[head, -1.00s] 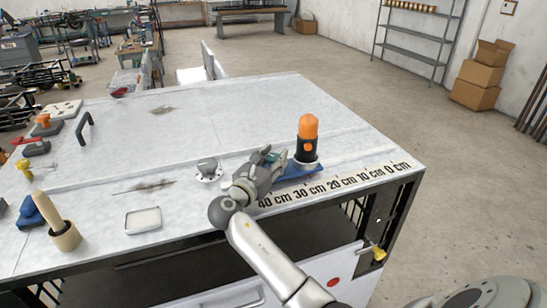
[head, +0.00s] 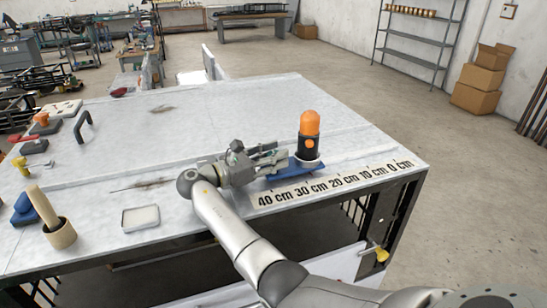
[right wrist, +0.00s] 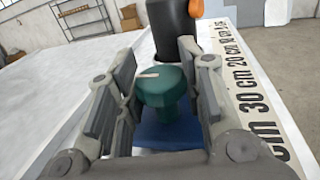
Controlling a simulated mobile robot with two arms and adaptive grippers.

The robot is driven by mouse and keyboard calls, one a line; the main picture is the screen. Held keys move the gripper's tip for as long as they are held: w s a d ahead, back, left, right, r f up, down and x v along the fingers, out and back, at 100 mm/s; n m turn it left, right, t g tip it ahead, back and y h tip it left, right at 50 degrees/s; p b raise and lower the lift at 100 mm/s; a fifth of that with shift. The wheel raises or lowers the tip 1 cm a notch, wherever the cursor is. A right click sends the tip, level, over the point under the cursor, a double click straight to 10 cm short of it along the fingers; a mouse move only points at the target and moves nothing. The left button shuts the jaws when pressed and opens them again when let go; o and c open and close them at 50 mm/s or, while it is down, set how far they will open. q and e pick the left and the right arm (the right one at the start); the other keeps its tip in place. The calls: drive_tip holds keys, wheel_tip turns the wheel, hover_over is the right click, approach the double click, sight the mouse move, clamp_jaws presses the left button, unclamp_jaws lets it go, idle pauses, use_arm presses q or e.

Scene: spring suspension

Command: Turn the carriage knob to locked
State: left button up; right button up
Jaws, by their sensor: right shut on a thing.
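The carriage is a blue base (head: 293,170) on the table beside the printed scale (head: 330,185). A black post with an orange top (head: 309,125) stands upright on it. The carriage knob (right wrist: 165,88) is dark green and round, with a pale line on its top, and it rises from the blue base in the right wrist view. My right gripper (head: 276,159) reaches in low from the left and is shut on the knob, one finger on each side. In the head view the gripper hides the knob. My left gripper is out of view.
A wooden pestle in a cup (head: 60,233), a white tray (head: 141,218) and a black handle (head: 83,127) stand on the left part of the table. The table's middle and back are mostly clear. The front edge (head: 330,203) runs just past the scale.

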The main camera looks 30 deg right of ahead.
drive_tip(key=shift+f, duration=0.1)
drive_tip(key=o, duration=1)
drive_tip(key=shift+d, duration=0.1)
drive_tip(key=shift+o, duration=0.2)
drive_tip(key=a, duration=1.2)
drive_tip(key=shift+w, duration=0.2)
